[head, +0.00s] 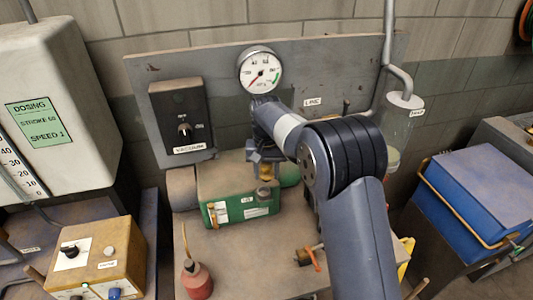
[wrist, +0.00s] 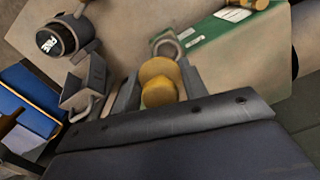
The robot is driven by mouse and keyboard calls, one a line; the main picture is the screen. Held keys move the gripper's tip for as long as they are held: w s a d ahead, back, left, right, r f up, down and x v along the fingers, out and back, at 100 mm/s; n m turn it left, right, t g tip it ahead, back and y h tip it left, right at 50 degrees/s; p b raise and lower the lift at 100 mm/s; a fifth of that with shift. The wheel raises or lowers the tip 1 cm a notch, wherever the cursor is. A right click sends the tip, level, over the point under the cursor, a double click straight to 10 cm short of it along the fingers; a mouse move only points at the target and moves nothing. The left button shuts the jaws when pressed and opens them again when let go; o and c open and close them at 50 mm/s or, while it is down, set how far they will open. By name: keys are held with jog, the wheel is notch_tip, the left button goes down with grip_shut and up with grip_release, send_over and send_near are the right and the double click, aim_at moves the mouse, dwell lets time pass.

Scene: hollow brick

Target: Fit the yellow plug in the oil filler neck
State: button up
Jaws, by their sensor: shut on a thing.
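The yellow plug (wrist: 158,82) is between the fingers of my gripper (wrist: 155,88) in the wrist view. In the head view the plug (head: 266,172) shows just below my gripper (head: 266,160), above the green pump body (head: 238,203). The plug's lower end is hidden in the wrist view, and the exact gap cannot be told.
A gauge (head: 260,70) and a vacuum switch box (head: 180,115) are on the grey panel behind the pump. A red oil can (head: 197,280) stands at the bench front. A valve with an orange handle (head: 308,257) lies right of it. A blue case (head: 480,195) is at right.

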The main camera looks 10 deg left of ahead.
jog(key=shift+w+a+r, duration=0.15)
jog(key=shift+a+r, duration=0.15)
jog(key=shift+r, duration=0.35)
jog(key=shift+w+a+f+b, duration=0.1)
jog(key=shift+a+f+b, duration=0.1)
jog(key=shift+f+b, duration=1.05)
jog(key=shift+a+f+b, duration=0.15)
jog(key=shift+f+b, duration=0.35)
jog(key=shift+f, duration=1.3)
jog(key=shift+r, duration=0.1)
jog(key=shift+d, duration=0.1)
jog(key=shift+d+f, duration=0.1)
jog(key=shift+f, duration=0.4)
jog(key=shift+r, duration=0.1)
jog(key=shift+f+b, duration=0.35)
jog(key=shift+f, duration=0.3)
